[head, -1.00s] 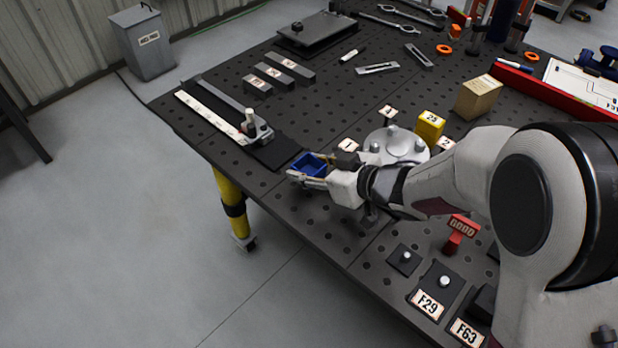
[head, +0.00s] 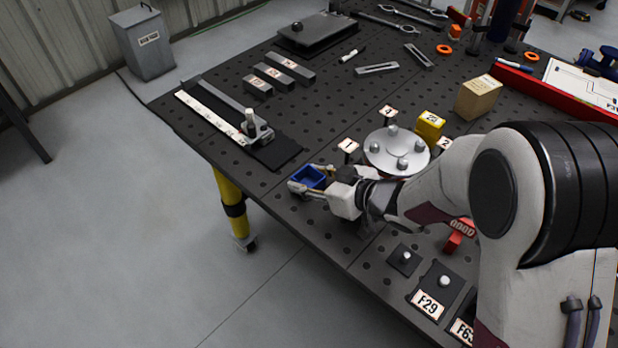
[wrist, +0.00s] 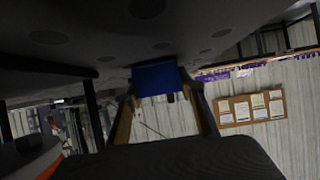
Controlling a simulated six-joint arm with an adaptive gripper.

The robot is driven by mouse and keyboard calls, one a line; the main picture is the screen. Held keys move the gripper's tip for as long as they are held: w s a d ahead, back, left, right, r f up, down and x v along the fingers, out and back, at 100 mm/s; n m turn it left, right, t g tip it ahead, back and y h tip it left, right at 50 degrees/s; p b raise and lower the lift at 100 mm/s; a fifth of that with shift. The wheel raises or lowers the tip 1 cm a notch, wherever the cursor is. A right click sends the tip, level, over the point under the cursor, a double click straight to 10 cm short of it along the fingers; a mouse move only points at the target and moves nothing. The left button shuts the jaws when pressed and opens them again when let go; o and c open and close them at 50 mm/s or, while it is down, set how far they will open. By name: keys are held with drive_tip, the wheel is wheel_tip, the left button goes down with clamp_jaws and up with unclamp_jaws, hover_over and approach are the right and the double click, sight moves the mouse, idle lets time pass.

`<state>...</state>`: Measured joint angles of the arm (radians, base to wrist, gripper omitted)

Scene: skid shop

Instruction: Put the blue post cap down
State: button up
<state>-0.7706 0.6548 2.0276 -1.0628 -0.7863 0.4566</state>
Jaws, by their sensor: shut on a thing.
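The blue post cap (head: 308,177) is a small blue box-like piece with an open hollow facing up in the head view. My gripper (head: 311,181) is shut on it, low over the near left edge of the dark table. The cap also shows as a blue block between the fingers in the wrist view (wrist: 155,78). Whether the cap touches the table top cannot be told.
A round silver flange (head: 396,150) with several bolts stands right of my gripper, ringed by number tags. A dark mat (head: 275,152) with a square tool lies to the left. A yellow block (head: 430,126) and a tan box (head: 478,97) stand behind.

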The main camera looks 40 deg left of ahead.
drive_tip(key=shift+f, duration=0.1)
drive_tip(key=o, duration=1.1)
drive_tip(key=shift+c, duration=0.2)
drive_tip(key=shift+d+r, duration=0.4)
drive_tip(key=shift+v, duration=5.55)
drive_tip(key=shift+w, duration=0.1)
